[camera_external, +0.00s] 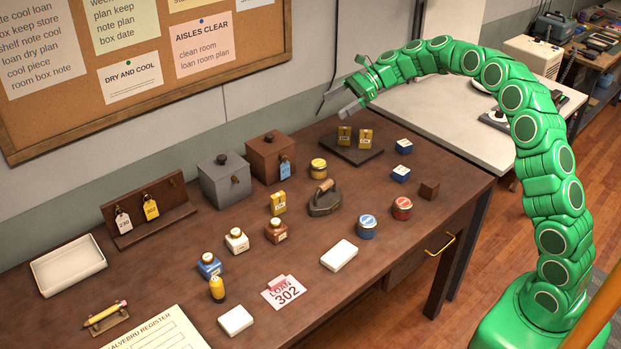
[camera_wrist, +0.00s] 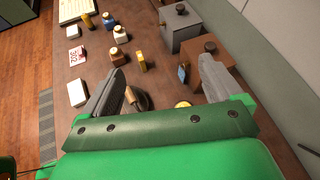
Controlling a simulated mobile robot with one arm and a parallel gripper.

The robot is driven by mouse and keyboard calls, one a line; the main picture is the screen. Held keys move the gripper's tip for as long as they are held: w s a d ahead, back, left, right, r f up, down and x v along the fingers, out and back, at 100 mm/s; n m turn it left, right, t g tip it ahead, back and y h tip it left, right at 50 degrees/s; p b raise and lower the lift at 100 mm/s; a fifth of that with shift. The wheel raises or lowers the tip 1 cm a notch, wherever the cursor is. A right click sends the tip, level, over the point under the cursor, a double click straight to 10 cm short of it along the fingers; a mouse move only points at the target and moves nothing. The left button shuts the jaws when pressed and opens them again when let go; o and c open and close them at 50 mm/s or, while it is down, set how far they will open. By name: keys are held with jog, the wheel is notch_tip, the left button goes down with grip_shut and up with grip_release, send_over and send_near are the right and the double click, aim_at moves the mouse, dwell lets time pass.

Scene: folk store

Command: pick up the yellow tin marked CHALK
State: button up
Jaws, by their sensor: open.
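Several small yellow tins stand on the brown table. One yellow tin (camera_external: 278,202) stands alone mid-table, left of the iron; it also shows in the wrist view (camera_wrist: 142,61), between and beyond my fingers.
An iron (camera_external: 324,200), a round yellow jar (camera_external: 318,168), a brown box (camera_external: 270,158) and a grey box (camera_external: 223,180) stand near the lone tin. Red and blue round tins (camera_external: 401,208) stand at right. The wall with a cork board (camera_external: 120,60) rises behind.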

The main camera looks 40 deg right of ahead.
jog(key=w+d+f+m+t, duration=0.1)
jog(key=w+d+f+m, duration=0.15)
jog(key=w, duration=0.25)
send_near(314, 168)
jog(key=shift+w+a+f, duration=0.25)
jog(key=shift+w+f, duration=0.9)
jog(key=shift+w, duration=0.05)
jog(key=shift+w+a+f, duration=0.15)
jog(key=shift+a+f, duration=0.15)
jog(key=shift+f, duration=0.1)
jog(key=shift+x, duration=3.55)
jog(key=shift+r, duration=0.1)
jog(key=shift+c, duration=0.4)
jog(key=c, duration=1)
